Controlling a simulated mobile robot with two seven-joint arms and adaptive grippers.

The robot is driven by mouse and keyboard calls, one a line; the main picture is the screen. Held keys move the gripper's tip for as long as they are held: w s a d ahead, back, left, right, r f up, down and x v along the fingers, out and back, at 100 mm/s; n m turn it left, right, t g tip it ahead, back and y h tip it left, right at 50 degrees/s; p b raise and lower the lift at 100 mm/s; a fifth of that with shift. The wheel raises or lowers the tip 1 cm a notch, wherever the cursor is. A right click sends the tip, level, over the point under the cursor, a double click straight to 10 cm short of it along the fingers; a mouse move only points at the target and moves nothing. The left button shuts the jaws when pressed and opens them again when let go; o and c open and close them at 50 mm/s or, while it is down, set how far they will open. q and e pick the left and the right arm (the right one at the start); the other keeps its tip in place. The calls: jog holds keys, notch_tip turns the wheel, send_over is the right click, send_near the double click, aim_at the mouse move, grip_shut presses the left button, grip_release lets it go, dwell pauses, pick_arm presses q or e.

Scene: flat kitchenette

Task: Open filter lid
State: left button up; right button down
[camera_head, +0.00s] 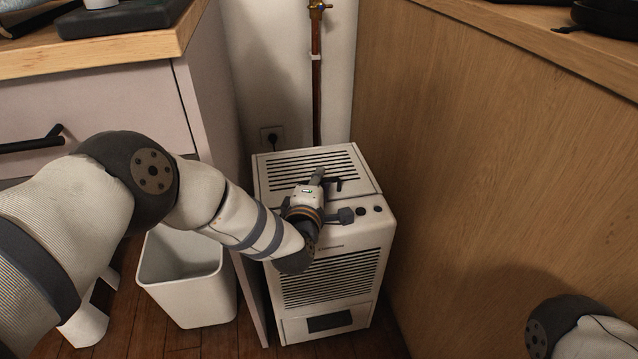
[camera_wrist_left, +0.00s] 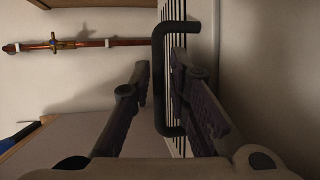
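The filter unit is a white box (camera_head: 330,262) with a slotted lid (camera_head: 290,165) on top, which lies shut. A black bar handle (camera_wrist_left: 158,85) stands out from the slotted lid (camera_wrist_left: 207,22) in the left wrist view; in the head view my gripper partly hides it. My left gripper (camera_head: 330,183) is over the top of the unit at the handle. In the left wrist view its fingers (camera_wrist_left: 160,90) are apart, with the handle bar between them. The right finger appears to be on the lid side of the bar. My right gripper is out of view.
A white bin (camera_head: 187,285) stands left of the unit, by a drawer cabinet (camera_head: 90,110). A wooden panel (camera_head: 500,150) rises close on the right. A copper pipe (camera_head: 316,80) and a socket (camera_head: 271,137) are on the wall behind.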

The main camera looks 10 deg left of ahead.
pick_arm(q)
grip_shut()
jog(key=shift+r, duration=0.1)
jog(key=shift+w+r+p, duration=0.15)
jog(key=shift+r+p, duration=0.4)
jog(key=r+g+p, duration=0.1)
jog(key=w+r+p, duration=0.1)
jog(key=r+n+g, duration=0.1)
jog(key=shift+w+a+r+g+p, duration=0.2)
jog(key=shift+a+r+g+p, duration=0.1)
jog(key=shift+r+p, duration=0.1)
jog(key=shift+w+a+r, duration=0.3)
jog(key=shift+w+r, duration=0.55)
jog(key=shift+r, duration=0.15)
jog(key=shift+w+a+r, duration=0.25)
jog(key=shift+w+r, duration=0.55)
jog(key=shift+r, duration=0.15)
